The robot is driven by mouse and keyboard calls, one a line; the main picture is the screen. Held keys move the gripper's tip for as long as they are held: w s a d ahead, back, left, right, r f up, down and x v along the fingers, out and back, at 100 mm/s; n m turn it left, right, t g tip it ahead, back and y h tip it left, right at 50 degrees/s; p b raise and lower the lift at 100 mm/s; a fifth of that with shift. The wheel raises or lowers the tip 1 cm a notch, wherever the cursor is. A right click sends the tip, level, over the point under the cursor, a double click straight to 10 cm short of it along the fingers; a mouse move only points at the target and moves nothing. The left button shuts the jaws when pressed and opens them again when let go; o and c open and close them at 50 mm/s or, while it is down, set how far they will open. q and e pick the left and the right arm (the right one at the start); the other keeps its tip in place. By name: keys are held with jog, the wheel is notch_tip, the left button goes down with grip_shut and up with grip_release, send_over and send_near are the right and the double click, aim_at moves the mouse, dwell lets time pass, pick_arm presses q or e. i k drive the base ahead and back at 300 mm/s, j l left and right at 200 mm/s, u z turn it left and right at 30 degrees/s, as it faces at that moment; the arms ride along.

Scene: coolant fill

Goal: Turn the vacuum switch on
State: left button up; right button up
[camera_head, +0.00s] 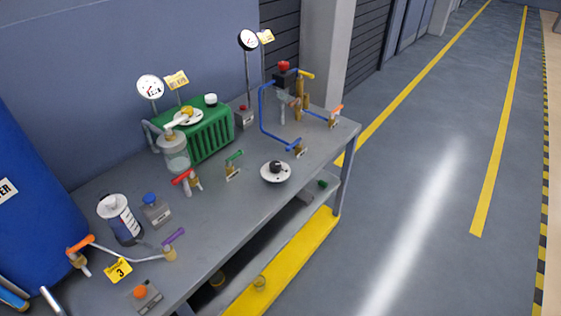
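No label that I can read marks the vacuum switch. Several small grey boxes with coloured tops stand on the bench: one with a blue knob (152,208), one with an orange knob (145,294) at the front left, and one with a small red top (244,115) behind the green radiator. A dark box with a red knob (284,77) stands at the back right beside the blue pipe. Their on or off positions are too small to tell. Neither of my grippers is in view.
The grey bench (225,215) also carries a green radiator (205,137), two dial gauges (150,87), a clear jar (174,155), a measuring cylinder (121,220), a black-knobbed disc (276,172) and several coloured-handle valves. A blue tank (40,170) stands left. Floor right of the bench is clear.

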aim_at(275, 166)
jog(key=i+l+u, duration=0.15)
jog(key=i+l, duration=0.15)
jog(key=l, duration=0.15)
jog(key=i+l+u, duration=0.2)
jog(key=l, duration=0.25)
jog(key=i+u, duration=0.15)
jog(key=u, duration=1.05)
